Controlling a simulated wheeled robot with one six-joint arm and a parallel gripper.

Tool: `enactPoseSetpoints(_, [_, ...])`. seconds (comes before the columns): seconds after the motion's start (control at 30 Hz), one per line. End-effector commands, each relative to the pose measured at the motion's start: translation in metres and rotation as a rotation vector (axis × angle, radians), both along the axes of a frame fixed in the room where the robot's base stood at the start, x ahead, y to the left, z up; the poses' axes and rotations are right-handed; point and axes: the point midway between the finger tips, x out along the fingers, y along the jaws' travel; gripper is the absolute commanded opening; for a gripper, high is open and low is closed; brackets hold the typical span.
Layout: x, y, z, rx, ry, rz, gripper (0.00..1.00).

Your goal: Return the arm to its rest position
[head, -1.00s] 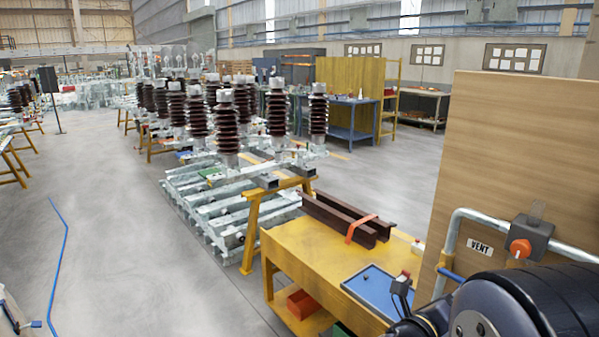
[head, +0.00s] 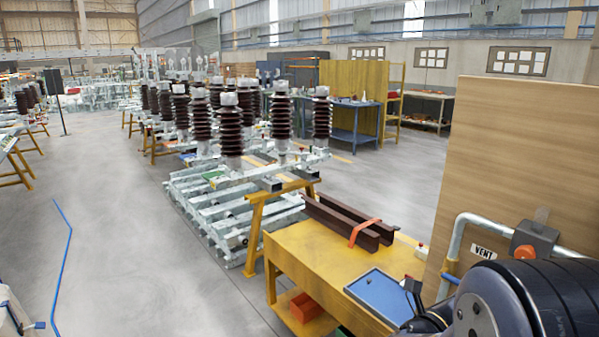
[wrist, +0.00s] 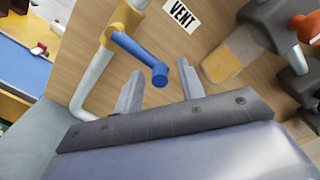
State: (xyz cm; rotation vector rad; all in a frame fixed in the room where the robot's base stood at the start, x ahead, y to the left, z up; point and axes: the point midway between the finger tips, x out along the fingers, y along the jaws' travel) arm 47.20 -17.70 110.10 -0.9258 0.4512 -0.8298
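My gripper (wrist: 160,70) shows in the wrist view with its two grey fingers apart and nothing held between them. A blue handle (wrist: 137,56) on a pipe lies just beyond the fingers, its round end showing in the gap between them. I cannot tell whether a finger touches it. My dark arm (head: 520,303) fills the lower right corner of the head view, in front of the wooden panel (head: 510,150). The gripper cannot be made out in the head view.
A pipe (head: 457,238) with a VENT label (head: 484,252) and an orange knob (head: 525,252) stand close to my arm. Left of it is a yellow bench (head: 315,262) with brown beams (head: 345,218) and a blue tray (head: 378,293). Open floor (head: 130,240) lies farther left.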

Motion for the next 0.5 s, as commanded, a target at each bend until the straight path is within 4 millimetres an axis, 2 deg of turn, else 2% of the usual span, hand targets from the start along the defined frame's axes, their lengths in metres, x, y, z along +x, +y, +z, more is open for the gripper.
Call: enactPoseSetpoints(0.5, [-0.044,0.059,0.001,-0.002,-0.006,0.006,0.38])
